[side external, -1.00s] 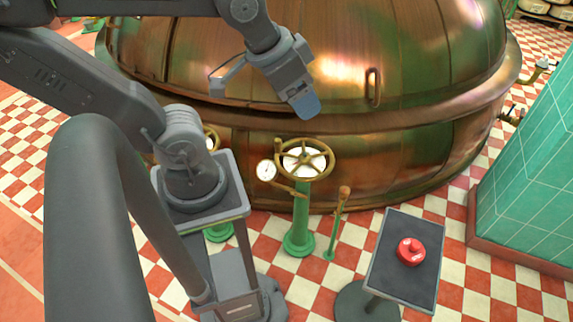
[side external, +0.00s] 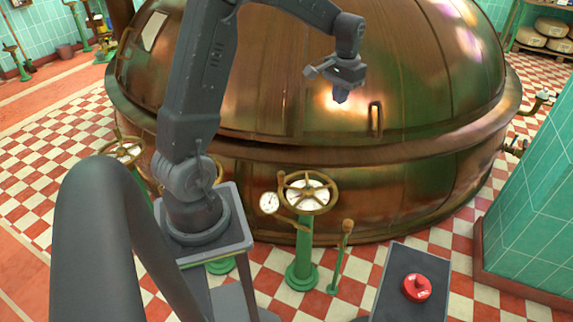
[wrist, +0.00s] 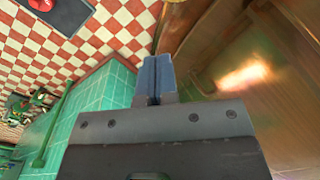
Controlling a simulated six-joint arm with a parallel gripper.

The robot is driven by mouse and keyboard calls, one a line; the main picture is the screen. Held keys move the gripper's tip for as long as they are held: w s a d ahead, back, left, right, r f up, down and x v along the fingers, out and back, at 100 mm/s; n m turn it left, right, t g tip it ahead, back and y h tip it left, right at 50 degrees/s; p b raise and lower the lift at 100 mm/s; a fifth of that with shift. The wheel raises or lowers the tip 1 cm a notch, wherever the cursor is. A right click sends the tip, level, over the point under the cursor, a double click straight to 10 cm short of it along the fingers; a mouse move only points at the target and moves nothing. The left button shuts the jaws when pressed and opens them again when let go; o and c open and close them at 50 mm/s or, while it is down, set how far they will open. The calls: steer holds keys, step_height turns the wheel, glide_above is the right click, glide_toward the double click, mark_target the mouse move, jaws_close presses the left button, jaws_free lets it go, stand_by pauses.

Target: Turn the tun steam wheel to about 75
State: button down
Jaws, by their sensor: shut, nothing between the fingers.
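A brass spoked handwheel (side external: 307,193) sits level on a green post (side external: 303,250) in front of the copper vessel. It has a pale dial face under its spokes, too small to read. I take it for the tun steam wheel, but no label is legible. A round white gauge (side external: 269,202) stands at its left. My gripper (side external: 341,97) is up and to the right of the wheel in the side view, in front of the copper dome, and touches nothing visible. In the wrist view its blue-grey fingertips (wrist: 154,80) are together and empty. The wheel is not seen there.
The copper vessel (side external: 420,165) fills the back. A lever with a wooden knob (side external: 347,226) stands right of the wheel. A red object (side external: 416,288) lies on a dark-topped stand (side external: 405,258). Another handwheel (side external: 120,148) is at left. A green tiled block (side external: 530,190) is at right.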

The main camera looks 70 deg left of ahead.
steer(key=a+f+n+g+h, duration=0.1)
steer(key=a+f+n+g, duration=0.1)
steer(key=a+f, duration=0.9)
steer(key=h, duration=0.2)
glide_toward(288, 177)
steer(key=shift+w+d+f+n+g, duration=0.35)
steer(key=shift+d+f+n+g, duration=0.05)
steer(key=shift+f, duration=0.2)
steer(key=shift+s+d+f+y, duration=0.2)
steer(key=shift+s+d, duration=0.15)
steer(key=shift+s, duration=0.25)
steer(key=shift+s+d+f+y, duration=0.1)
steer(key=shift+s+d+f, duration=0.05)
steer(key=shift+s+d, duration=0.35)
steer(key=shift+s+d+f, duration=0.1)
steer(key=shift+s+d, duration=0.15)
steer(key=shift+s, duration=0.3)
steer(key=shift+s+d+n, duration=0.3)
steer(key=shift+s+n, duration=0.1)
steer(key=shift+n, duration=0.2)
